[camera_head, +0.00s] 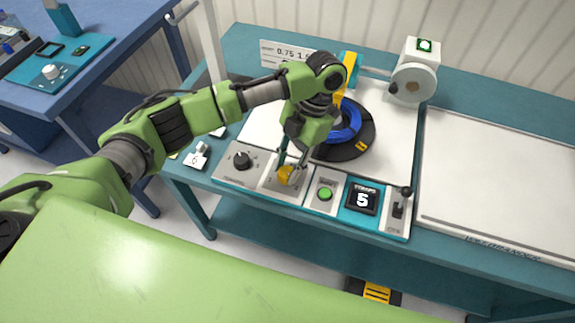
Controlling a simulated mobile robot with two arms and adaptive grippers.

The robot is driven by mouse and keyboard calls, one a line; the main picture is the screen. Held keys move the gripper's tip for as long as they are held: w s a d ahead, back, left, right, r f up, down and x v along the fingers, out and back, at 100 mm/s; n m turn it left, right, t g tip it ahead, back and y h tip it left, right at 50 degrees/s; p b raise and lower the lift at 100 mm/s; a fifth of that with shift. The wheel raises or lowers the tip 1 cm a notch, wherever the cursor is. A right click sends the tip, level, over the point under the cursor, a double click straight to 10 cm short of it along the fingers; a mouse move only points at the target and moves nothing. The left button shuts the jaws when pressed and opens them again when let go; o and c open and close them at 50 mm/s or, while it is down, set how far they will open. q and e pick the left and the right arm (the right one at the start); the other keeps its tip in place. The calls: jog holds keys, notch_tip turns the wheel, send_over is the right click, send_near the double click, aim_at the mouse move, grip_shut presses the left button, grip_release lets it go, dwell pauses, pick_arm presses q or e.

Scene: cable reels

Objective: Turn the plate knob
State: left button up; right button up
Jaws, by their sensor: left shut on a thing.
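The control panel (268,200) runs along the front of the teal bench. A yellow knob (286,176) sits on its light plate, between a black knob (241,160) on the left and a green button (325,194) on the right. My left gripper (287,163) reaches down from above and is shut on the yellow knob. Its fingers cover part of the knob, so the pointer's direction cannot be read. My right gripper is not in view.
A blue cable reel (347,122) lies behind the panel. A display (363,198) reads 5, with a black lever (401,199) to its right. A white motor unit (414,75) stands at the back. A pale board (500,185) to the right is clear.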

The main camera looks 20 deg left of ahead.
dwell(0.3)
pick_arm(q)
jog(key=o, duration=1.1)
jog(key=v, duration=1.2)
jog(key=shift+d, duration=0.15)
jog(key=shift+f, duration=0.1)
